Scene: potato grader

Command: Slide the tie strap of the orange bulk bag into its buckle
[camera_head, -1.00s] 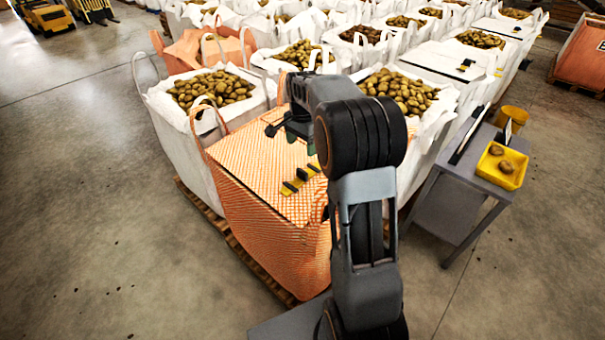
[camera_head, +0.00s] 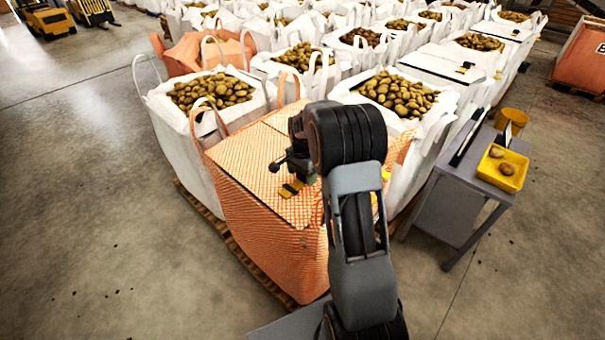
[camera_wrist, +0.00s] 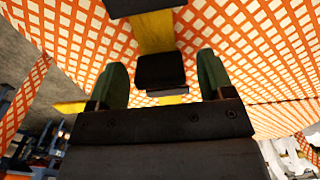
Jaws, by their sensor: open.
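The orange bulk bag (camera_head: 262,238) stands in front of me with its checked top flap closed over. A yellow tie strap (camera_head: 285,194) with black parts lies on that top. My gripper (camera_head: 292,172) is low over the strap and hides part of it. In the wrist view, my open gripper (camera_wrist: 162,82) has green fingers on either side of a black block (camera_wrist: 160,71), with a gap to each. The yellow strap (camera_wrist: 153,34) runs from this block to another black piece (camera_wrist: 142,6) at the top edge. I cannot tell which black part is the buckle.
White bags full of potatoes (camera_head: 213,92) stand close behind and to the left. A grey table (camera_head: 468,165) with a yellow tray (camera_head: 502,168) stands at the right. A yellow bucket (camera_head: 512,118) is behind it.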

